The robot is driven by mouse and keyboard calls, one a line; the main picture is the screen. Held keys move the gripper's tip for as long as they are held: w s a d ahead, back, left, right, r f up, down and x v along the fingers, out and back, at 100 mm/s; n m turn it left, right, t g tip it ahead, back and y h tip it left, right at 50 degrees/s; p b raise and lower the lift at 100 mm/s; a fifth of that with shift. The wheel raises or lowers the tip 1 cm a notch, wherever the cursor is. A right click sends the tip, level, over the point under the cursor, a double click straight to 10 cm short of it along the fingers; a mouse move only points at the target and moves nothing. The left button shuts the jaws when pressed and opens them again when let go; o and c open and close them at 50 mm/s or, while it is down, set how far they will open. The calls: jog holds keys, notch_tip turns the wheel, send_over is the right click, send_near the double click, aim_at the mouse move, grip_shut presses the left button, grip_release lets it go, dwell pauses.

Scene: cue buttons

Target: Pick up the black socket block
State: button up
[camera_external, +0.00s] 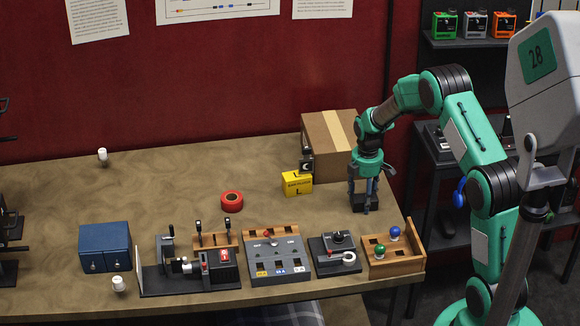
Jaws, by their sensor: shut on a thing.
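The black socket block (365,207) is a small dark block near the right end of the table. My gripper (364,194) points straight down at it, with one finger on each side, and is shut on it. The fingers hide part of the block. It is at or very close to the table top; I cannot tell whether it is lifted clear.
A cardboard box (328,135) stands just behind my gripper. A wooden tray (393,267) with knobs, a joystick panel (334,254) and a switch panel (274,254) line the front. A red tape roll (232,200) lies mid-table.

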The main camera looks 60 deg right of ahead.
aim_at(363, 195)
jog(key=shift+r+p, duration=0.55)
jog(key=shift+r, duration=4.45)
jog(key=shift+r, duration=0.1)
